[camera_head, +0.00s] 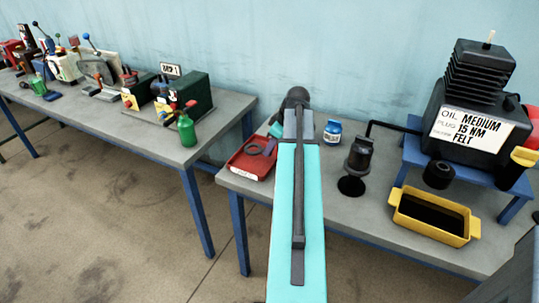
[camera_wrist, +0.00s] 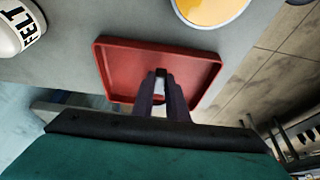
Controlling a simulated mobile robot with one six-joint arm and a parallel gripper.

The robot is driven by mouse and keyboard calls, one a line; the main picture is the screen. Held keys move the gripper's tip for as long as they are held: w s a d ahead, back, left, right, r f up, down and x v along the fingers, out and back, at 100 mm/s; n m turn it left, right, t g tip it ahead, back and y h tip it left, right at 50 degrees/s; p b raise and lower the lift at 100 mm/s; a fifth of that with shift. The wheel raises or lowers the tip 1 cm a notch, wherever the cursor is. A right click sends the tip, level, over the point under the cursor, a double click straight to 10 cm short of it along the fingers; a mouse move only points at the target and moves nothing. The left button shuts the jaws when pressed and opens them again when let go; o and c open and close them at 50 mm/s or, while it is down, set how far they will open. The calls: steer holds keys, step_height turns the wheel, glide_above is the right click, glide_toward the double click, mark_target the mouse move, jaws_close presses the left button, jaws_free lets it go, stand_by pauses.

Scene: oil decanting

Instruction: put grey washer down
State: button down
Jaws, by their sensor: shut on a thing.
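The red tray (camera_head: 246,166) sits at the left end of the near table; it also shows in the wrist view (camera_wrist: 120,65). My gripper (camera_wrist: 161,76) is over the tray, its two dark fingers close together and shut on the grey washer. Only a small part of the held piece shows between the fingertips. In the head view a dark grey ring, the grey washer (camera_head: 254,149), shows over the tray beside my gripper. I cannot tell whether it touches the tray floor. My arm hides part of the tray's right side.
A blue-lidded jar (camera_head: 332,131) and a dark filter on a stand (camera_head: 359,157) stand right of my arm. A yellow pan (camera_head: 409,225) lies below the black oil unit (camera_head: 468,118). A green bottle (camera_head: 187,127) is on the left table.

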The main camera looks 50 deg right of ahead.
steer(key=shift+w+d, duration=0.25)
steer(key=shift+f+p, duration=0.55)
steer(key=shift+f, duration=1.3)
steer(key=c, duration=1.7)
jaws_free()
steer(key=shift+f, duration=0.1)
steer(key=shift+c, duration=0.2)
steer(key=shift+r, duration=0.25)
steer(key=b+v, duration=0.1)
steer(key=v, duration=1)
steer(key=shift+s+r+b, duration=0.25)
steer(key=shift+r+b, duration=0.05)
steer(key=shift+r, duration=0.05)
steer(key=shift+d+r, duration=0.1)
